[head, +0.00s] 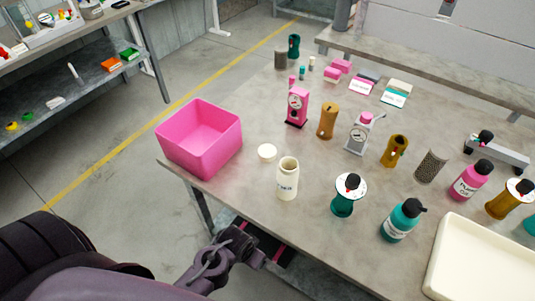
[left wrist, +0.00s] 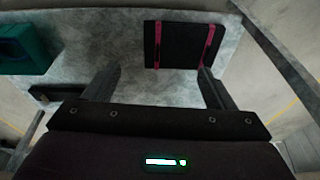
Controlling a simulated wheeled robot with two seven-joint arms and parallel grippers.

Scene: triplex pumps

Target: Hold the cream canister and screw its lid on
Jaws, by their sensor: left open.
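My right gripper is in neither view.
A pink bin (head: 200,140) stands at the table's left corner. A teal-green pump part (head: 346,200), a teal bottle (head: 401,222) and a cream tray (head: 480,265) are to the right. A black panel with pink strips (left wrist: 180,45) shows beyond the fingers in the wrist view.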

